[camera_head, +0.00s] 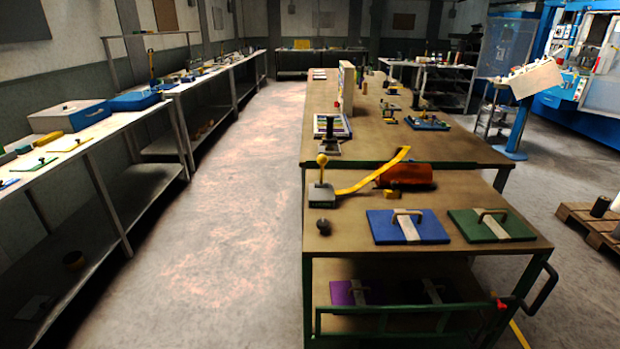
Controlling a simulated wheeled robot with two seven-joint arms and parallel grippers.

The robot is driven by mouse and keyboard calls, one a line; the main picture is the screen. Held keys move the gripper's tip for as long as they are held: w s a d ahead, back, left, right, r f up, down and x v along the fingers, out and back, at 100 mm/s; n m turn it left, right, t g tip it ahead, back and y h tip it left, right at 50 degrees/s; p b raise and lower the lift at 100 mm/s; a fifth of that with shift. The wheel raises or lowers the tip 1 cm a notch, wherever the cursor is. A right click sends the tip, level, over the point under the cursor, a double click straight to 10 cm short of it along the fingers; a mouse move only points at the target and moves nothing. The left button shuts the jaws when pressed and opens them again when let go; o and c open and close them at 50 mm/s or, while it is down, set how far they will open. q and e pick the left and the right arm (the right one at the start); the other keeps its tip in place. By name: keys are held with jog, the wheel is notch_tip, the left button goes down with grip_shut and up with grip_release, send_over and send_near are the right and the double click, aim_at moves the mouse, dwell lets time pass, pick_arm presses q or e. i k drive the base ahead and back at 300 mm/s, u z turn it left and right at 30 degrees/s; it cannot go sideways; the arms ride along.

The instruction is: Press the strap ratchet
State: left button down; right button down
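The strap ratchet (320,192) sits at the left of the near cart top. It has a dark grey-green base and an upright lever with a yellow ball knob (322,160). A yellow strap (372,178) runs from beside it up to the right, its far end raised over a red-orange roll (405,174). Whether the strap is tight cannot be told. Neither of my grippers is in view.
A blue panel (430,230) and a green panel (505,228), each with a handle, lie on the cart's front right. A dark ball (323,227) and a small yellow block (384,194) lie nearby. A long workbench (420,143) stands behind. The floor (230,220) to the left is clear.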

aim_at(323, 160)
jog(key=k, duration=0.5)
jog(key=z, duration=0.55)
jog(key=i, duration=0.6)
jog(key=z, duration=0.55)
jog(key=i, duration=0.95)
jog(key=u, duration=0.7)
jog(key=i, duration=0.5)
jog(key=u, duration=0.4)
